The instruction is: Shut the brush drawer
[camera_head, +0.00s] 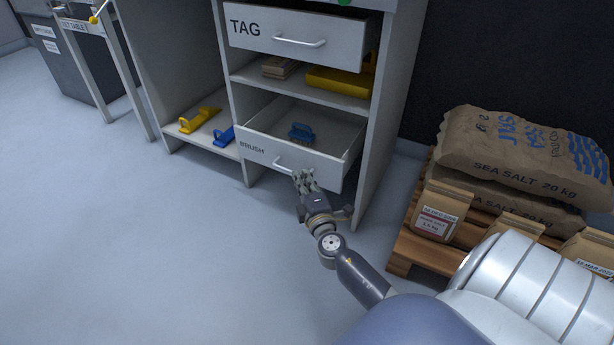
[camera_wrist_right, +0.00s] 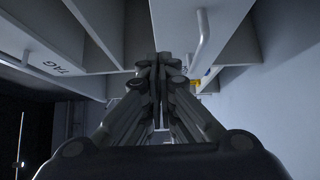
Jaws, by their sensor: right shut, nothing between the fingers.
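The brush drawer (camera_head: 325,170) is the lower drawer of the grey cabinet and stands pulled out, labelled BRUSH on its front. A blue brush (camera_head: 301,132) lies inside it. Its bar handle (camera_head: 285,167) is partly covered by my right gripper (camera_head: 303,176), which is shut and empty right at the drawer front. I cannot tell whether the fingers touch the handle or front. In the right wrist view the closed fingers (camera_wrist_right: 162,63) point in toward the cabinet, with a bar handle (camera_wrist_right: 200,40) beside them. My left gripper is not in view.
The TAG drawer (camera_head: 345,35) above is also out. A shelf between holds a yellow item (camera_head: 340,80). A pallet (camera_head: 425,250) with salt sacks (camera_head: 520,155) is at right. The floor (camera_head: 150,250) at left is clear.

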